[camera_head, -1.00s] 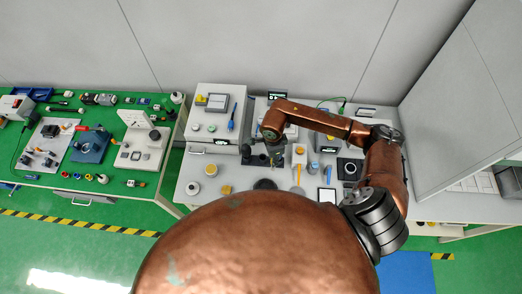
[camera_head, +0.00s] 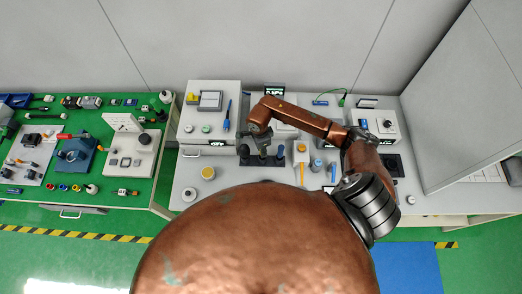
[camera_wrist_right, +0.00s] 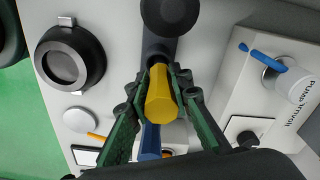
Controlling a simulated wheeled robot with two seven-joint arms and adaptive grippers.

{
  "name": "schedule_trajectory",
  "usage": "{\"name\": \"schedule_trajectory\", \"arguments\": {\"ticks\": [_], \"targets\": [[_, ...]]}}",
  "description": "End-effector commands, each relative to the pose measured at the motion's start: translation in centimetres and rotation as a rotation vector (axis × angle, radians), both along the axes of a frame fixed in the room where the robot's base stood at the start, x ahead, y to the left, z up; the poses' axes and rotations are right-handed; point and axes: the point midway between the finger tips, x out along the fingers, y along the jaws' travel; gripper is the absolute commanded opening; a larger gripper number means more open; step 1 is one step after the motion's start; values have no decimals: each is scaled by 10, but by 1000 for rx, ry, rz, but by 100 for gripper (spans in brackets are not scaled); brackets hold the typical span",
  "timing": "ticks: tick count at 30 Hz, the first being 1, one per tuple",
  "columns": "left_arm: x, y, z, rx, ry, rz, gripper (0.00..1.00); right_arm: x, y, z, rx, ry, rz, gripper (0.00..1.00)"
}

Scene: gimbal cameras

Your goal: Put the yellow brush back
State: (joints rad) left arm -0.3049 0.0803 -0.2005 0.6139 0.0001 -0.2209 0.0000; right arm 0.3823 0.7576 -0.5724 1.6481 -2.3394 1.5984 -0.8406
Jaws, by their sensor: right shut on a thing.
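The yellow brush shows in the right wrist view as a yellow six-sided handle (camera_wrist_right: 163,92), seen end-on. My right gripper (camera_wrist_right: 161,82) has its green fingers shut around this handle. In the head view my right gripper (camera_head: 262,143) is over the dark holder (camera_head: 264,160) on the bench, and the brush cannot be made out there. The holder also shows in the wrist view (camera_wrist_right: 158,45), behind the handle. A blue part shows below the handle; whether it belongs to the brush is unclear. My left gripper is not in view.
A white cabinet (camera_head: 213,120) stands left of the holder. A yellow-topped jar (camera_head: 208,173) stands at the front left. A black round dish (camera_wrist_right: 70,60) shows in the wrist view.

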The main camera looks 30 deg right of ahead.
Motion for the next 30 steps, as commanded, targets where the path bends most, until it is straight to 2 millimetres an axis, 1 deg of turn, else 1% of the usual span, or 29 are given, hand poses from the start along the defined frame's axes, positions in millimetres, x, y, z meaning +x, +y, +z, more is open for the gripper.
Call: {"name": "schedule_trajectory", "arguments": {"ticks": [3, 6, 7, 14, 23, 26, 30], "targets": [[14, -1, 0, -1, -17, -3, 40, 1, -1, -1, -1, -2, 0, 0], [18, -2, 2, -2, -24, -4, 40, 1, -1, 0, -1, -2, 0, 0], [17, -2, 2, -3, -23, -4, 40, 1, -1, 0, -2, -1, 1, 22], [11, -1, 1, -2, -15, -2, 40, 1, 0, 0, -1, -1, 3, 37], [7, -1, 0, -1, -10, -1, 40, 1, 0, 2, -1, -2, 3, 37], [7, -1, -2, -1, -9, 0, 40, 2, 0, 9, -2, -4, 4, 37], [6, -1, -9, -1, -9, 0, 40, 3, 1, 32, -3, -5, 6, 37]]}}
